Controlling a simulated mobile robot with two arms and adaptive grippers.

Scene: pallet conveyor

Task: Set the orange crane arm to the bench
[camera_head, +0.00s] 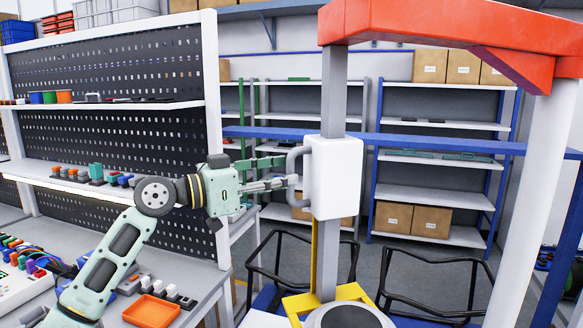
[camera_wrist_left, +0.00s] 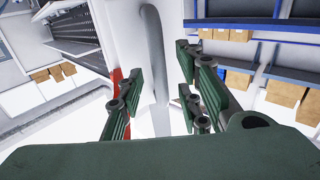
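The orange crane arm (camera_head: 440,22) spans the upper right of the head view, from a white post (camera_head: 535,200) on the right to a grey vertical bar (camera_head: 334,90). A white box (camera_head: 337,178) with a grey loop handle (camera_head: 294,165) on its left side is on that bar. My left gripper (camera_head: 278,173) points right at the handle, fingers apart. In the wrist view the handle (camera_wrist_left: 153,50) lies between the open green fingers (camera_wrist_left: 155,105); contact cannot be told. The bench (camera_head: 205,285) is at the left. My right gripper is not in view.
An orange tray (camera_head: 151,311) and small parts lie on the bench, below pegboard shelving (camera_head: 110,104). Black tubular frames (camera_head: 440,275) stand below the crane. A blue rail (camera_head: 440,141) crosses behind, with shelves of cardboard boxes (camera_head: 432,221) beyond.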

